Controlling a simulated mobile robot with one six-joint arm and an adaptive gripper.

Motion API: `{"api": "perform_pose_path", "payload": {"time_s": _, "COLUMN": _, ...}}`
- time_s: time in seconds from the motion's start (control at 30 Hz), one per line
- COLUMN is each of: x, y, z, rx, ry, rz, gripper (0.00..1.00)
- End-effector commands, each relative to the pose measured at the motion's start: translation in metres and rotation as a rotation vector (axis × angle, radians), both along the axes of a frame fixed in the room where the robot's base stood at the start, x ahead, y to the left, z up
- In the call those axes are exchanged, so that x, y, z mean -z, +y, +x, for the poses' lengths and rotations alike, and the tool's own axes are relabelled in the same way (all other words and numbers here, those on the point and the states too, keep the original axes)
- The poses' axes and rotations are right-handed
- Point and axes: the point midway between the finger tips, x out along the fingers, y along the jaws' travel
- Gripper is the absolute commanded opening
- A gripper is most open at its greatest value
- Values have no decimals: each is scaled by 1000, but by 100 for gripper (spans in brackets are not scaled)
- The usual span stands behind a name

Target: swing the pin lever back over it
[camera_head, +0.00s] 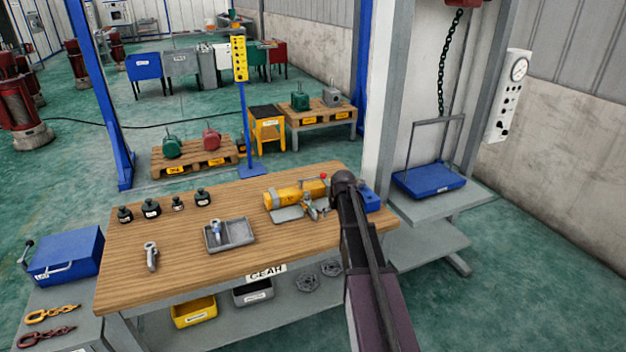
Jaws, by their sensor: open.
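A yellow cylindrical hoist part (285,197) lies on a grey plate (285,214) at the back right of the wooden bench. A small lever with a red knob (323,176) stands up at its right end, close to my arm's dark wrist joint. I take this to be the pin lever; its lower part is hard to make out. My gripper (311,209) is open at the front right of the yellow part, just left of my wrist. It is small in this view, and I cannot tell whether it touches the part. My arm hides some of the right end.
A grey divided tray (243,233) holds a small part at the middle of the wooden bench (190,255). Several black weights stand behind. A blue block (371,199) sits right of my wrist. The front left is mostly clear.

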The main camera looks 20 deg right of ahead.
Motion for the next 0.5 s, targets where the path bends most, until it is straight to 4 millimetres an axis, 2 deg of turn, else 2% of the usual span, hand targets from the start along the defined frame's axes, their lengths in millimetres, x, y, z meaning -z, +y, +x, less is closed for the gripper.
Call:
{"api": "perform_pose_path", "payload": {"time_s": 0.03, "x": 0, "y": 1, "z": -1, "rx": -1, "ry": 1, "rz": 1, "gripper": 56}}
{"api": "perform_pose_path", "payload": {"time_s": 0.2, "x": 2, "y": 21, "z": -16, "rx": -12, "ry": 24, "rz": 7, "gripper": 5}}
{"api": "perform_pose_path", "payload": {"time_s": 0.23, "x": 2, "y": 27, "z": -21, "rx": -16, "ry": 31, "rz": 9, "gripper": 0}}
{"api": "perform_pose_path", "payload": {"time_s": 0.37, "x": 5, "y": 65, "z": -53, "rx": -37, "ry": 80, "rz": 21, "gripper": 0}}
{"api": "perform_pose_path", "payload": {"time_s": 0.5, "x": 9, "y": 116, "z": -103, "rx": -68, "ry": 155, "rz": 33, "gripper": 0}}
